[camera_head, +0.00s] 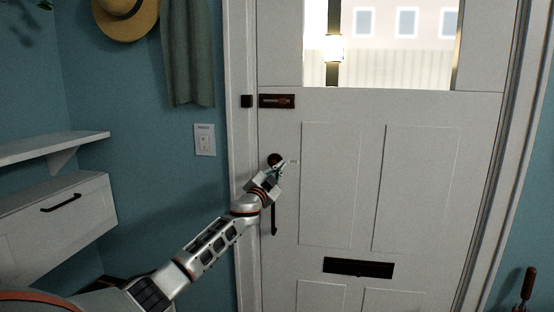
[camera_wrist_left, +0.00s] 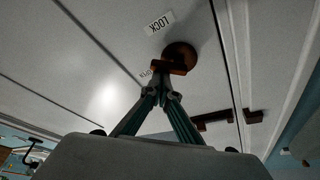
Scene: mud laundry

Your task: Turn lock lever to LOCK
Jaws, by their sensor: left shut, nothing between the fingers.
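The lock lever (camera_head: 274,159) is a dark bronze piece with a round base on the white door, near its left edge. In the left wrist view its round base (camera_wrist_left: 181,53) shows with a short bar (camera_wrist_left: 168,67) across its lower side. A white LOCK label (camera_wrist_left: 159,22) is above and left of the base there, and a second small label (camera_wrist_left: 147,73) is partly hidden by a finger. My left gripper (camera_head: 281,168) is shut and empty beside the lever; its fingertips (camera_wrist_left: 166,82) are close to the bar. I cannot tell whether they touch. My right gripper is out of view.
A dark slide bolt (camera_head: 276,101) sits above the lever. A dark pull handle (camera_head: 274,217) hangs below it, partly behind my arm. A mail slot (camera_head: 358,267) is lower right. A light switch (camera_head: 204,140) and towel (camera_head: 188,55) are on the left wall.

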